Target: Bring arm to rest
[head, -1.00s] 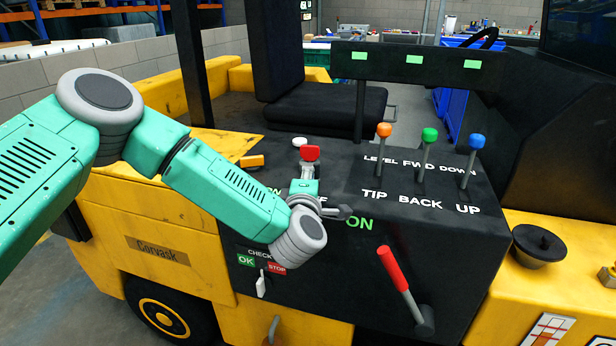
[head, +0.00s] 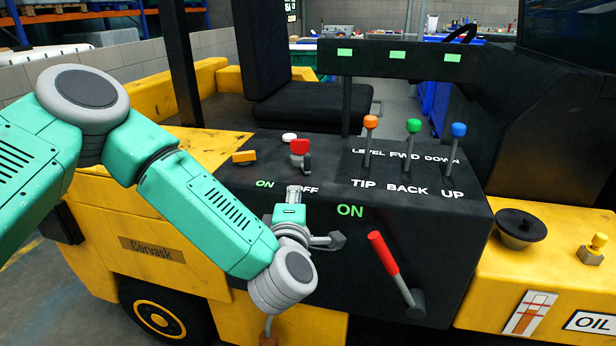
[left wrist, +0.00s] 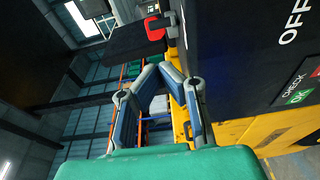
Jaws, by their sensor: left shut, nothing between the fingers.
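My left arm comes in from the left in the head view, in front of the black control panel (head: 452,235). My left gripper (head: 294,190) is shut and empty, just in front of the panel edge between the green ON label and the OFF label. In the left wrist view its two fingers (left wrist: 158,70) meet at the tips with nothing between them. A red-capped switch (head: 299,147) stands on the panel beyond the fingertips, apart from them. It also shows in the left wrist view (left wrist: 155,28). My right gripper is not in view.
Orange (head: 370,122), green (head: 413,126) and blue (head: 458,130) knobbed levers stand on the panel top. A red-handled lever (head: 384,254) juts from its front. A yellow block (head: 244,157) and a white button (head: 289,137) sit near the red-capped switch. A black seat (head: 310,105) is behind.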

